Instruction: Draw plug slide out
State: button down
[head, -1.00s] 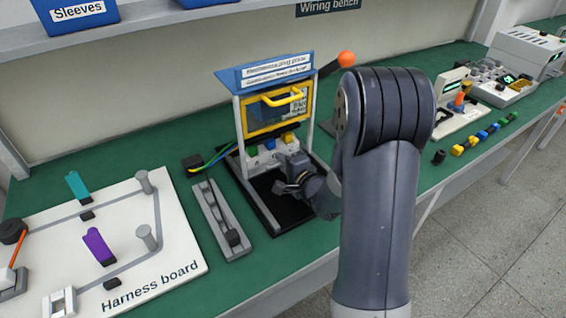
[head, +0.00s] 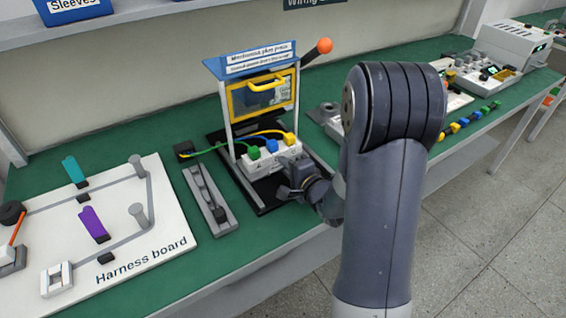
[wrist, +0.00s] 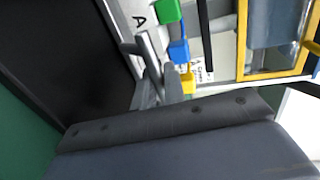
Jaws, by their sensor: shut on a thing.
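The plug slide (head: 276,164) is a white block bearing green (head: 253,153), blue (head: 271,146) and yellow (head: 289,138) plugs with wires. It stands forward of the yellow-framed guard (head: 263,97) of the press, over the black base (head: 262,209). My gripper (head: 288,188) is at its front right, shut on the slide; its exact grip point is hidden. In the wrist view the slide's white face with a letter A (wrist: 137,18) and the green (wrist: 168,10), blue (wrist: 178,51) and yellow (wrist: 187,82) plugs show beside the grey fingers (wrist: 150,68).
The press lever ends in an orange knob (head: 324,46). A grey rail fixture (head: 206,197) lies left of the press, and the harness board (head: 95,225) is farther left. Several small colored parts (head: 468,123) line the bench at right. The bench front edge is close.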

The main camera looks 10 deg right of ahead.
jog(key=v, duration=0.2)
jog(key=f+v, duration=0.1)
jog(key=v, duration=0.1)
jog(key=shift+s+r, duration=0.1)
jog(key=shift+s, duration=0.05)
jog(key=c, duration=1.6)
grip_release()
jog(key=shift+o, duration=0.2)
jog(key=v, duration=1)
jog(key=shift+s+d+p, duration=0.2)
jog(key=shift+s+p, duration=0.15)
jog(key=shift+w, duration=0.1)
jog(key=x, duration=1)
jog(key=shift+w+a+b, duration=0.2)
jog(key=shift+w+b, duration=0.1)
jog(key=shift+b, duration=0.05)
jog(key=shift+w+a, duration=0.15)
jog(key=shift+w, duration=0.45)
